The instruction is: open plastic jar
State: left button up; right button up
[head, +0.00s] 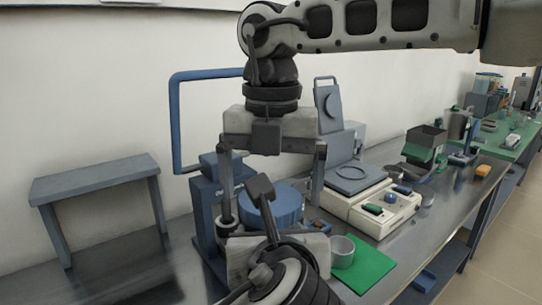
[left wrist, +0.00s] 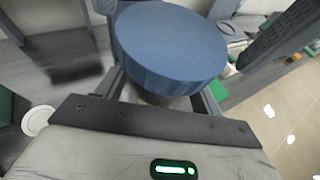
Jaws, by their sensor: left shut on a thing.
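The plastic jar shows as a wide blue lid (head: 283,205) in the head view, and the lid fills the upper middle of the left wrist view (left wrist: 172,45). The jar's body is mostly hidden below the lid. My left gripper (head: 275,243) comes up from the bottom and is shut on the jar under the lid; its fingers also show in the left wrist view (left wrist: 165,98). My right gripper (head: 271,190) points straight down above the jar. Its fingers are spread on both sides of the lid, with a visible gap on each side.
A blue-grey stand (head: 95,181) is at the left. A blue framed device (head: 204,215) is close behind the jar. The front-left bench is clear.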

jog(key=shift+f, duration=0.65)
jog(key=c, duration=0.9)
jog(key=n, duration=0.4)
jog(key=shift+c, duration=0.3)
jog(key=n, duration=1.1)
jog(key=shift+n, duration=0.4)
